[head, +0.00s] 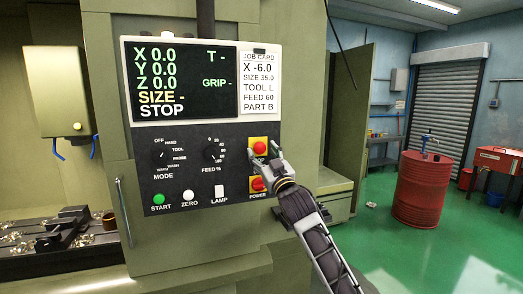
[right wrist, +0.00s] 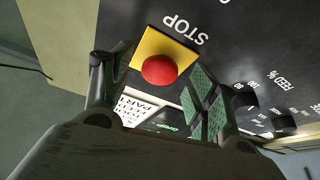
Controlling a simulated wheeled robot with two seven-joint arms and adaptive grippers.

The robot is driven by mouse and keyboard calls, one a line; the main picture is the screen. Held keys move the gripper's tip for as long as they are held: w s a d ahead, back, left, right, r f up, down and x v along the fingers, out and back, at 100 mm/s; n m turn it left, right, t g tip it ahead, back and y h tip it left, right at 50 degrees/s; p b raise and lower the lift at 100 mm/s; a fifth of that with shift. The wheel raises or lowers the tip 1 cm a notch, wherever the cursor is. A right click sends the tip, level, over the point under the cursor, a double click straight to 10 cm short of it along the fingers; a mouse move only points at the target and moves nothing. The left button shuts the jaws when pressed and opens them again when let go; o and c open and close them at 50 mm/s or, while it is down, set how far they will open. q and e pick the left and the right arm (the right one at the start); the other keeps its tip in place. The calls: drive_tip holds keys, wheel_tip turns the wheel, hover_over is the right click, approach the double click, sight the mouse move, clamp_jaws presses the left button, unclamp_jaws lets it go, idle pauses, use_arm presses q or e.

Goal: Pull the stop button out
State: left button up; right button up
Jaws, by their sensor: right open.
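The stop button (head: 259,147) is a red round knob on a yellow square plate, at the right side of the black control panel. In the right wrist view the red knob (right wrist: 159,70) shows upside down, with the word STOP beside its plate. My right gripper (head: 266,157) is at the button in the head view, just below and to the right of the knob. In the right wrist view its fingers are spread, one on each side of the knob, with gaps between. The knob is not gripped. My left gripper is not in view.
The red and yellow power switch (head: 257,185) sits just below my right gripper. The feed dial (head: 211,153) and start button (head: 158,199) are further left on the panel. The screen (head: 180,80) above reads STOP. A red drum (head: 420,190) stands well to the right.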

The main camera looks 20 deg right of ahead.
drive_tip(key=shift+x, duration=0.85)
